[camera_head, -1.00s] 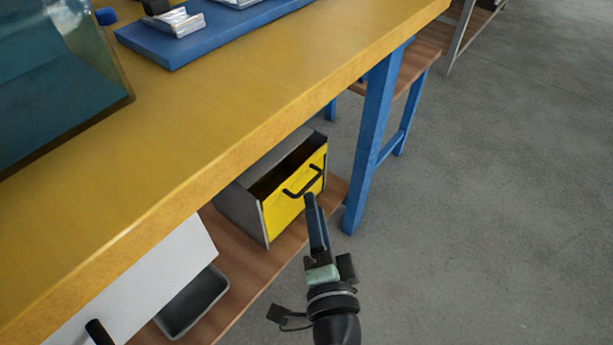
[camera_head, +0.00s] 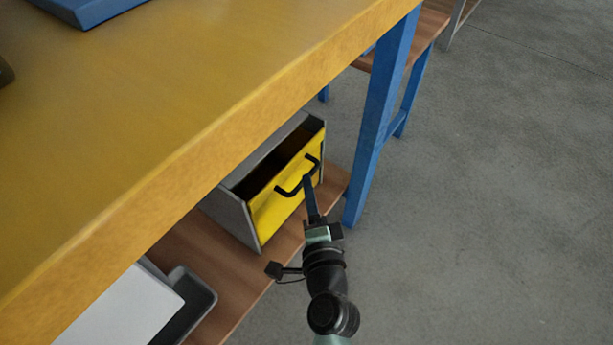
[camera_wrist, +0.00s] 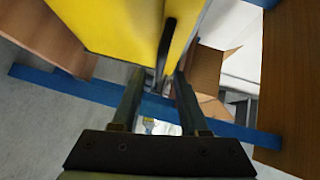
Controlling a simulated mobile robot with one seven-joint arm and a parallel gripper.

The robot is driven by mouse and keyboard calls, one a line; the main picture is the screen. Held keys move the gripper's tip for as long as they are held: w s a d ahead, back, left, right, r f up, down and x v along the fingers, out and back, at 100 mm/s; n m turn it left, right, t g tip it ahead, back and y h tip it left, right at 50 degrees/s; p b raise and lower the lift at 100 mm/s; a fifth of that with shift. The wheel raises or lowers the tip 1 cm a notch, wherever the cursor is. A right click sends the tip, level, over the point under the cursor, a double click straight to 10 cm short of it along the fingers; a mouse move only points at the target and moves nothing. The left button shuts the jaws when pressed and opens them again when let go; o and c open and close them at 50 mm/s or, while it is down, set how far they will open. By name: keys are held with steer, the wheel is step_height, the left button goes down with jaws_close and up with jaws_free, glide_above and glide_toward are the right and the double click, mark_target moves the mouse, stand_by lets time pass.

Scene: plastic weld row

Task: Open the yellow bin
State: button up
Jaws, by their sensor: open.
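The yellow bin (camera_head: 270,217) stands on the wooden shelf under the workbench. It has a yellow front, grey sides and a dark open top. Its black handle (camera_head: 296,183) is on the front. My gripper (camera_head: 307,181) is at the handle, with its fingertips overlapping it in the head view. In the wrist view, the yellow front (camera_wrist: 115,28) fills the upper middle, and the dark handle (camera_wrist: 168,42) lies between and just beyond the two open fingers of my gripper (camera_wrist: 160,78). I cannot tell whether the fingers touch the handle.
The yellow workbench top (camera_head: 190,90) overhangs the bin. A blue table leg (camera_head: 381,120) stands just right of the bin. A dark grey tray (camera_head: 190,305) and a white panel (camera_head: 120,312) are at the lower left. The concrete floor (camera_head: 500,200) at the right is clear.

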steer(key=shift+w+a+f+b, duration=0.15)
steer(key=shift+w+a+b, duration=0.05)
steer(key=shift+w, duration=0.95)
steer(key=shift+w+a+f+b, duration=0.15)
steer(key=shift+w, duration=0.95)
jaws_close()
